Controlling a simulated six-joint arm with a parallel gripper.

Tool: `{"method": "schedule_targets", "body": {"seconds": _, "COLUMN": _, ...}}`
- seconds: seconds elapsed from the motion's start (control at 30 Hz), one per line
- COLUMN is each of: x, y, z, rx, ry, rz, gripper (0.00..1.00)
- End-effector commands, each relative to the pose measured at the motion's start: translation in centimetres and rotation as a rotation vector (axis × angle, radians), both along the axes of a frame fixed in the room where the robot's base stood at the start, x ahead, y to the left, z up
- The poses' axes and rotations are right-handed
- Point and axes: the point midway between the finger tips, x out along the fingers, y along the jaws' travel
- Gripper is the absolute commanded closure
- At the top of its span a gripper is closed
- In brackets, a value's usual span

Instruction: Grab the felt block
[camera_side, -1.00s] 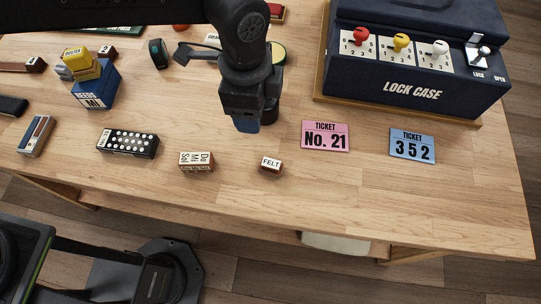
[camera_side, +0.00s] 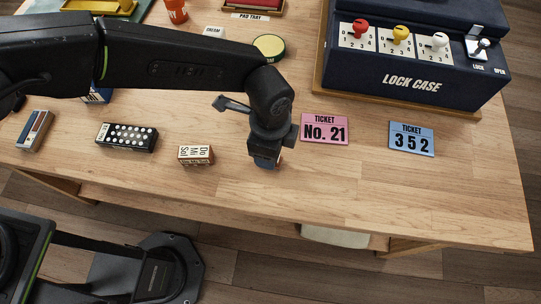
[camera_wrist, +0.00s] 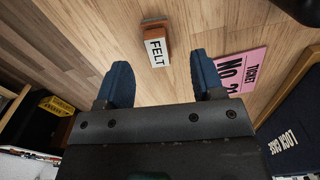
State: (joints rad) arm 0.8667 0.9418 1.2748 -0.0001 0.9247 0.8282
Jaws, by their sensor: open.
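The felt block (camera_wrist: 156,48) is a small brown block with a white label reading FELT. In the wrist view it lies on the table just beyond my gripper's fingertips, roughly between their lines and apart from both. In the side view it is hidden behind my gripper. My gripper (camera_side: 265,161) is low over the front part of the table in the side view, pointing down. In the wrist view its two blue fingers are spread apart, with nothing between the fingertips (camera_wrist: 160,80).
A pink ticket (camera_side: 324,129) lies right of my gripper, with a blue ticket (camera_side: 411,139) farther right. A Do Mi Sol block (camera_side: 196,155) and a black dotted box (camera_side: 126,137) are to the left. The dark lock case (camera_side: 415,60) stands behind. The front right table is clear.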

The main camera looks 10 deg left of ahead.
Motion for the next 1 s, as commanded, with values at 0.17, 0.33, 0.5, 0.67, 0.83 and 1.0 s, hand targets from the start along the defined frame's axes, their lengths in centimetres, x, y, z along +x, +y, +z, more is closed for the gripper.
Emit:
{"method": "schedule_targets", "body": {"seconds": 0.17, "x": -0.4, "y": 0.0, "z": -2.7, "rx": 0.003, "ry": 0.003, "rz": -0.001, "gripper": 0.38}}
{"method": "schedule_targets", "body": {"seconds": 0.33, "x": -0.3, "y": -0.1, "z": -4.4, "rx": 0.000, "ry": 0.000, "rz": 0.000, "gripper": 0.38}}
{"method": "schedule_targets", "body": {"seconds": 0.5, "x": -0.3, "y": -0.1, "z": -4.4, "rx": -0.001, "ry": -0.001, "rz": 0.000, "gripper": 0.38}}
{"method": "schedule_targets", "body": {"seconds": 0.67, "x": -0.3, "y": -0.1, "z": -4.4, "rx": 0.000, "ry": 0.000, "rz": 0.000, "gripper": 0.52}}
{"method": "schedule_targets", "body": {"seconds": 0.83, "x": -0.3, "y": -0.1, "z": -4.4, "rx": 0.000, "ry": 0.000, "rz": 0.000, "gripper": 0.68}}
{"method": "schedule_targets", "body": {"seconds": 1.0, "x": -0.3, "y": -0.1, "z": -4.4, "rx": 0.000, "ry": 0.000, "rz": 0.000, "gripper": 0.84}}
